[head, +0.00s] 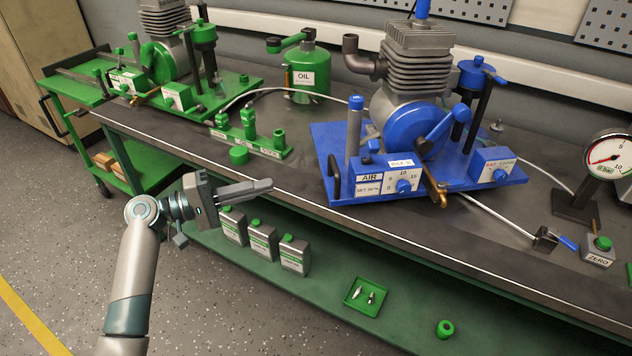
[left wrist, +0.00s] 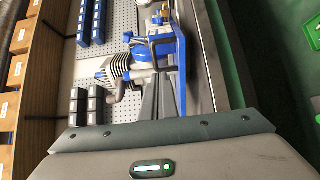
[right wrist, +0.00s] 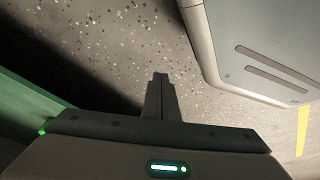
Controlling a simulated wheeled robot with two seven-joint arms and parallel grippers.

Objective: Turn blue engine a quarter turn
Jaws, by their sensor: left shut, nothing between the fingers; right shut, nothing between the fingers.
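The blue engine (head: 408,128) stands on a blue base plate (head: 330,146) on the workbench, with a grey finned cylinder on top. A blue crank lever (head: 446,128) sits on its round blue front cover and points up to the right. The engine also shows sideways in the left wrist view (left wrist: 140,50). My left gripper (head: 268,184) is shut and empty, in front of the bench edge, left of the blue plate and apart from it. My right gripper (right wrist: 160,78) is shut and empty, low over the speckled floor; it is not in the head view.
A green engine (head: 160,55) stands on a green plate at the back left. A green oil can (head: 308,75) is between the engines. A pressure gauge (head: 606,153) and a ZERO box (head: 598,252) stand at the right. Green-capped cans (head: 263,241) sit on the lower shelf.

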